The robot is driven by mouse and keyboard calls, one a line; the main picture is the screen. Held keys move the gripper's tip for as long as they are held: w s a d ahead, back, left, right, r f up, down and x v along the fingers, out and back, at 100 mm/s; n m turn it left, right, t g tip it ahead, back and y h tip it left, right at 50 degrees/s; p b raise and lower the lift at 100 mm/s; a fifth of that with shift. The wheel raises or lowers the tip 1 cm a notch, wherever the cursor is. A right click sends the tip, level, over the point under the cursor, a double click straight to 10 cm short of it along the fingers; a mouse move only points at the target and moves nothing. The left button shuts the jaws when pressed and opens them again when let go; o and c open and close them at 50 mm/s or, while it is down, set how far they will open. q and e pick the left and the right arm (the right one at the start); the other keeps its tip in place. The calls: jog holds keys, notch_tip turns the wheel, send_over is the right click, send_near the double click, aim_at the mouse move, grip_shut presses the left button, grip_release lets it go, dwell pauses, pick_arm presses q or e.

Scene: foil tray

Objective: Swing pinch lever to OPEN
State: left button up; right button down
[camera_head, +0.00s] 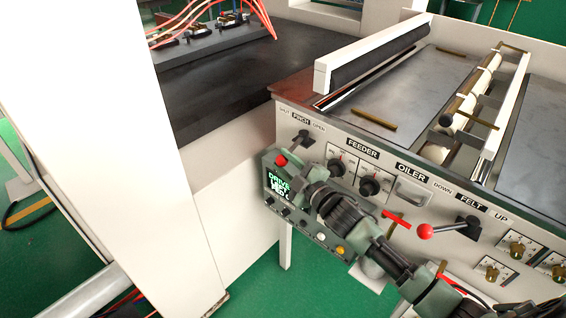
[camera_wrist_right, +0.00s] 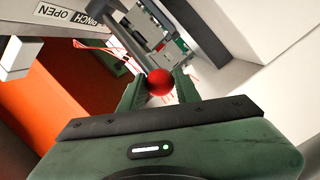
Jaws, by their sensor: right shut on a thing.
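The OPEN and PINCH words (camera_wrist_right: 75,14) show there at upper left. My left gripper is not in view.
A control box with a DRIVE display (camera_head: 277,186) juts out just below the knob, close to my gripper. The felt lever's red ball (camera_head: 425,232) and a red handle (camera_head: 396,219) stand near my right arm. Black feeder knobs (camera_head: 369,184) lie right of the lever.

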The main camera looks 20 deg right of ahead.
jog(key=shift+w+d, duration=0.1)
jog(key=shift+d, duration=0.25)
jog(key=c, duration=1.1)
grip_release()
jog(key=shift+o, duration=0.4)
jog(key=shift+d, duration=0.2)
jog(key=b+v, duration=0.1)
jog(key=v, duration=0.7)
jog(key=shift+b, duration=0.3)
